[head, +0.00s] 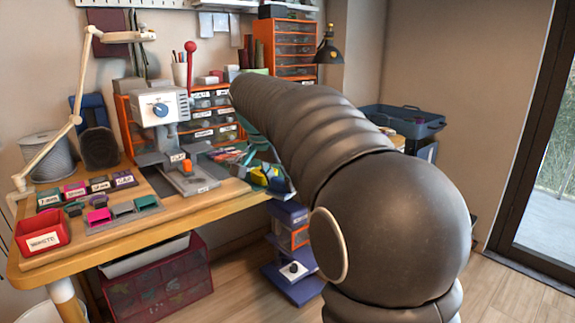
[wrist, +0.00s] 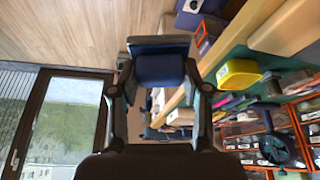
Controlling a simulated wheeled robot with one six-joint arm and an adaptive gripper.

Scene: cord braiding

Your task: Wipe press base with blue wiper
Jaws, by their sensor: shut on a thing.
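The press (head: 160,108), grey and white with a blue dial and a red-knobbed lever, stands on the table at left of centre in the head view. Its flat grey press base (head: 200,184) extends toward the front edge, with a small orange part on it. In the wrist view my gripper (wrist: 161,85) is shut on a dark blue block-like piece, the blue wiper (wrist: 160,69), held between its two fingers. In the head view my dark arm hides the gripper and most of what it holds. The wiper appears away from the press base.
A yellow item (wrist: 238,74) lies near the table edge to the right of my gripper in the wrist view. A red waste bin (head: 42,233), small labelled trays and a cord spool (head: 47,157) occupy the table's left. Orange drawers (head: 212,120) stand behind the press.

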